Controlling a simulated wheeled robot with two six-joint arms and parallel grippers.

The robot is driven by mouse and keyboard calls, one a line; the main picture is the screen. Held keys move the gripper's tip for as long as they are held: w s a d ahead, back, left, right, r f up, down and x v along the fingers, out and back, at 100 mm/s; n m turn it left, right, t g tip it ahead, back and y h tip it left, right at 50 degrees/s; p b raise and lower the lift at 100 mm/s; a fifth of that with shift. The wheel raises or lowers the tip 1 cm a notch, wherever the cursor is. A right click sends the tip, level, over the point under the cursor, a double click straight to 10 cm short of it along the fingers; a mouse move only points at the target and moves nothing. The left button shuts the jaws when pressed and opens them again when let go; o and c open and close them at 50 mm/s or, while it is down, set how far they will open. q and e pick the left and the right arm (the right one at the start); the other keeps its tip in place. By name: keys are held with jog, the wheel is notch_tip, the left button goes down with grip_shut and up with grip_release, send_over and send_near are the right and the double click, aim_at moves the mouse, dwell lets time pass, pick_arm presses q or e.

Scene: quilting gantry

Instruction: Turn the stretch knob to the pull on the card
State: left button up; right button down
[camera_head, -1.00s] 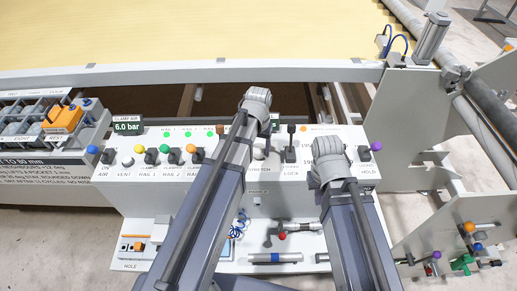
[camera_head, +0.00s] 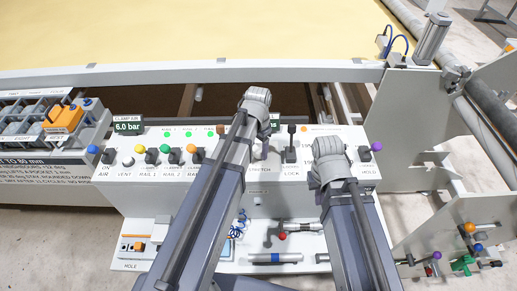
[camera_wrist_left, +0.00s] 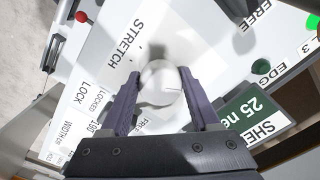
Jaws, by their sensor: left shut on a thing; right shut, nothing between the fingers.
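The stretch knob (camera_wrist_left: 162,88) is pale and round, on the white panel beside the STRETCH label. My left gripper (camera_wrist_left: 159,76) is shut around it, one dark finger on each side. A thin line shows on the knob's face. In the head view the knob (camera_head: 260,151) is partly hidden by my left gripper (camera_head: 264,137). A dark green display (camera_wrist_left: 255,113) beside it shows "25" and cut-off letters. My right gripper (camera_head: 331,163) is over the panel's right part, its fingertips hidden behind the wrist. I cannot make out the card.
The LOCK lever (camera_head: 291,136) stands between my two grippers. A purple-tipped HOLD lever (camera_head: 376,147) is right of my right gripper. Coloured knobs and levers line the panel's left part. A white tray (camera_head: 208,262) with tools lies below.

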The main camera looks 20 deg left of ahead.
aim_at(258, 148)
pick_arm(q)
jog(key=m, duration=0.5)
jog(key=shift+w+a+m, duration=0.1)
jog(key=shift+m, duration=0.2)
jog(key=m, duration=0.5)
jog(key=shift+w+m, duration=0.1)
jog(key=shift+m, duration=0.5)
jog(key=o, duration=1.4)
jog(key=shift+c, duration=0.2)
jog(key=shift+r, duration=0.1)
notch_tip(258, 148, up, 8)
jog(key=p, duration=0.8)
